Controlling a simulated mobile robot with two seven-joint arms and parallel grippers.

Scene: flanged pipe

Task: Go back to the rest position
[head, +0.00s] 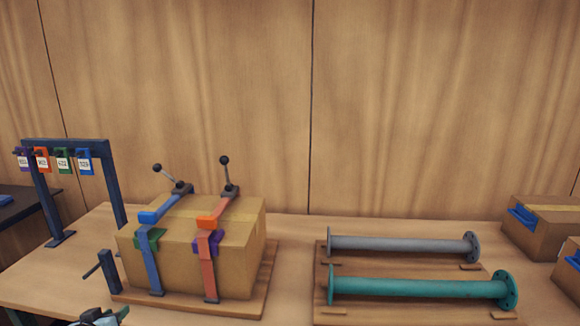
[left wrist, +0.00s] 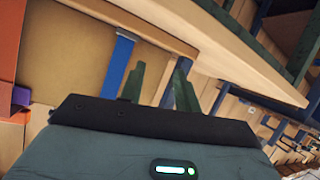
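My left gripper (head: 100,318) shows only in part at the bottom left edge of the head view, low in front of the strapped cardboard box (head: 185,250). In the left wrist view its two dark green fingers (left wrist: 160,88) stand apart with nothing seen between them. My right gripper is in neither view. A grey flanged pipe (head: 400,244) and a teal flanged pipe (head: 415,288) lie on a wooden board (head: 340,314) at the right. The box carries a blue strap (head: 151,268) and an orange strap (head: 208,270), each with a lever.
A dark rack (head: 75,146) with several coloured numbered tags stands on the left of the table (head: 290,235). A short dark post with a side handle (head: 108,272) stands beside the box. More cartons (head: 540,228) are at the right edge. A table strip between box and pipes is clear.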

